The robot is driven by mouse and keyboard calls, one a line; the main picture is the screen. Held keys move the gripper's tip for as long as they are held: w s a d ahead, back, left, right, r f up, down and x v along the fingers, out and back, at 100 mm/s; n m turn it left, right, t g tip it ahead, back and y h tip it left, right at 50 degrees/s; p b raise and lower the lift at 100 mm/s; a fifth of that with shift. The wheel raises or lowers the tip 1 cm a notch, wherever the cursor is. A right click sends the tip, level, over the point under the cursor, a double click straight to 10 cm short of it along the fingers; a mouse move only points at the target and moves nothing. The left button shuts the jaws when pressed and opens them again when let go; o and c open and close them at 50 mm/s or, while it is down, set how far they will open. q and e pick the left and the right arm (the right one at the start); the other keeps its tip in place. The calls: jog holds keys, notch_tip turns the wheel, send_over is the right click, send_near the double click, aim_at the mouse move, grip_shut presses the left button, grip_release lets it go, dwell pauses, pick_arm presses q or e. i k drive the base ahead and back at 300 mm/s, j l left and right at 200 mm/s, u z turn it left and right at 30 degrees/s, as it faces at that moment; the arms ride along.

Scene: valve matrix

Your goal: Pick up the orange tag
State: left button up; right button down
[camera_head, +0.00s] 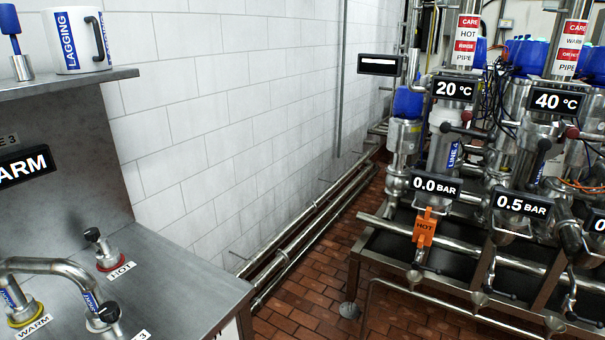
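Neither of my grippers shows in the head view.
A steel counter (185,285) with HOT and WARM labelled fittings fills the lower left, under a shelf holding a white LAGGING mug (78,42). Tiled brick floor (318,290) lies open between counter and valve frame. Low pipes (310,228) run along the white wall.

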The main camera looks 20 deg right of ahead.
aim_at(425, 227)
jog(key=z, duration=1.3)
